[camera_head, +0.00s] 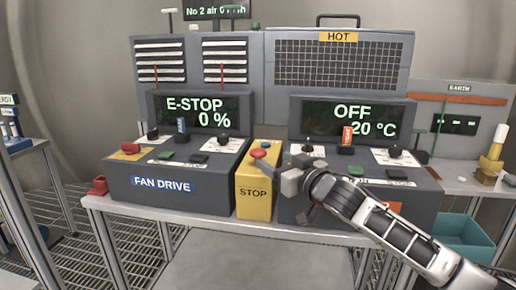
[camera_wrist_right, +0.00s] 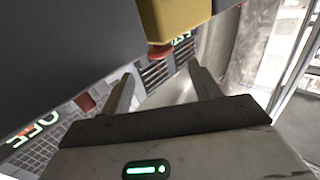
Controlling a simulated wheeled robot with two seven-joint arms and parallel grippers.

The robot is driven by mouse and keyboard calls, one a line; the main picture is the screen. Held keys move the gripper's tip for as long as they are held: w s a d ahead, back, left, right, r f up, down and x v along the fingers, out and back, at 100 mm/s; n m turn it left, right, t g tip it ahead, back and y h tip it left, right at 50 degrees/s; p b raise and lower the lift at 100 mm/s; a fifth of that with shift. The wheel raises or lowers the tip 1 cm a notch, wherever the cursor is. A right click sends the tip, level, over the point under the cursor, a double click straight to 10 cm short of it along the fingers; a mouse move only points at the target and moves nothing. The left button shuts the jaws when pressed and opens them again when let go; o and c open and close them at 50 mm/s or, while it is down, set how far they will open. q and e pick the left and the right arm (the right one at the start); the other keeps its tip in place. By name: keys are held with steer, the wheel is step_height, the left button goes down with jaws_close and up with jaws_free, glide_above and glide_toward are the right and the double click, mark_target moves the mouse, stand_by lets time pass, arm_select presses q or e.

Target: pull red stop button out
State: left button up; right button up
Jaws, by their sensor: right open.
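The red stop button (camera_head: 258,153) sits on top of the yellow STOP box (camera_head: 254,193), between the two grey consoles. My right gripper (camera_head: 287,172) is just to the right of the box, in front of the right console. In the wrist view the yellow box (camera_wrist_right: 176,18) hangs in from the top, upside down, with the red button (camera_wrist_right: 160,51) under it. The open fingers of my right gripper (camera_wrist_right: 162,72) point towards it. The button lies between the fingertips in the picture, and nothing is held. My left gripper does not show.
The FAN DRIVE console (camera_head: 165,188) stands left, its display reading E-STOP 0 %, with another red button (camera_head: 131,148) on it. The right console's display (camera_head: 352,118) reads OFF 20 °C. A red object (camera_head: 99,186) is at the bench's left edge, a teal bin (camera_head: 465,238) at right.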

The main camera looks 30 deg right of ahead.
mark_target(263, 154)
arm_select(q)
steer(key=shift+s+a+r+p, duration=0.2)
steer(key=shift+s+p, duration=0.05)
steer(key=shift+p, duration=0.5)
arm_select(e)
steer(key=w, duration=0.8)
steer(key=shift+w+a, duration=0.25)
steer(key=shift+a, duration=0.15)
